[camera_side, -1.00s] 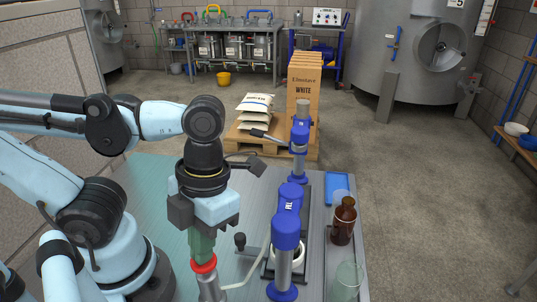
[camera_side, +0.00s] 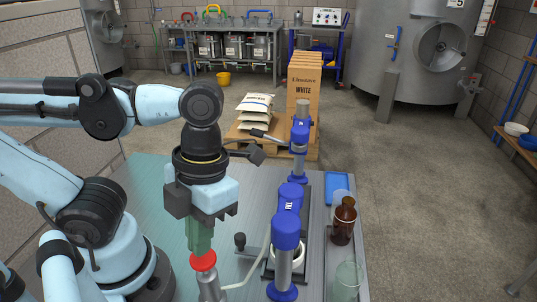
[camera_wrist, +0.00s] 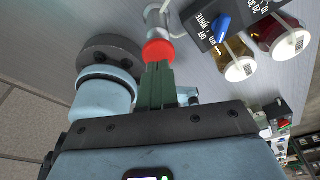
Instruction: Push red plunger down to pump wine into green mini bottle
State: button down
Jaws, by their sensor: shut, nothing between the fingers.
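The red plunger (camera_side: 203,261) tops a metal pump (camera_side: 212,287) at the bench's front, cut off by the lower picture edge. My gripper (camera_side: 201,252) is shut and empty, its green fingers pointing down right over the plunger. In the wrist view the red plunger (camera_wrist: 158,50) lies right at the tips of my green gripper (camera_wrist: 157,66). I cannot tell whether they touch. A pale tube (camera_side: 245,278) runs from the pump to the right. A pale green see-through vessel (camera_side: 347,281) stands at lower right; I cannot tell if it is the mini bottle.
Blue-and-metal clamp-like devices (camera_side: 286,228) stand right of the pump. A brown bottle (camera_side: 344,222) and blue tray (camera_side: 337,188) are at the bench's right. The wrist view shows amber (camera_wrist: 236,60) and dark red (camera_wrist: 282,36) containers.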

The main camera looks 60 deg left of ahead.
aim_at(203, 257)
jog(key=shift+f, duration=1.7)
jog(key=shift+r, duration=1.7)
jog(key=shift+f, duration=0.15)
jog(key=shift+f, duration=1.5)
jog(key=shift+r, duration=1.65)
jog(key=shift+r, duration=2.5)
